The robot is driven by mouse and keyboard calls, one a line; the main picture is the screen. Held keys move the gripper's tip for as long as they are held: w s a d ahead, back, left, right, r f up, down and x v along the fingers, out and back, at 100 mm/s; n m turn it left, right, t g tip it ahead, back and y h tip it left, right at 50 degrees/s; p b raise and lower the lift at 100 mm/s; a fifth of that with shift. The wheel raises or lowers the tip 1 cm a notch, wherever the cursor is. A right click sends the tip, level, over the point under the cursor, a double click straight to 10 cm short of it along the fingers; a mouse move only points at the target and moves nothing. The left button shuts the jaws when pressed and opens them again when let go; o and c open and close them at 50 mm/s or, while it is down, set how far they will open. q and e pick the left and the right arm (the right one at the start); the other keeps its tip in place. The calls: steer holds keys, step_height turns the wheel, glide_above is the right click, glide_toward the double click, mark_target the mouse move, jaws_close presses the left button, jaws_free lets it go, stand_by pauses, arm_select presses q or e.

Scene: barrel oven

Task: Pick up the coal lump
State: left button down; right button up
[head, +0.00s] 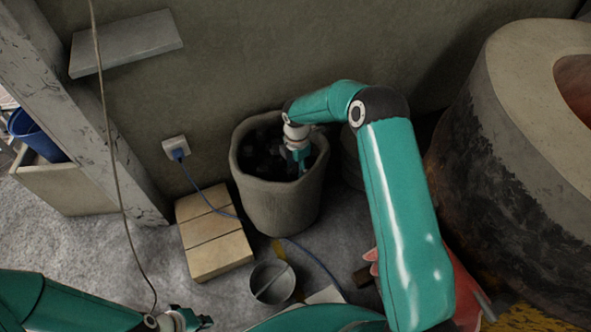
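Dark coal lumps (262,150) lie inside a round grey-brown bin (275,208) against the wall; single lumps are hard to tell apart in the shadow. My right gripper (297,168) points down into the mouth of the bin, at its right side. Its fingertips are small and dark against the coal, so I cannot tell whether it is open, shut or holding a lump. My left gripper (205,321) is low at the bottom edge, far from the bin and partly cut off; its fingers are too unclear to judge.
A large barrel oven (510,150) stands at the right. A cardboard-coloured box (213,237), a small metal pot (272,281) and a blue cable (315,262) lie near the bin. A wall socket (176,147) and shelf (127,42) are at the left.

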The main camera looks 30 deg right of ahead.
mark_target(297, 165)
steer(key=c, duration=0.7)
steer(key=shift+r, duration=0.15)
step_height(297, 165, up, 20)
steer(key=p, duration=0.5)
steer(key=shift+p, duration=0.4)
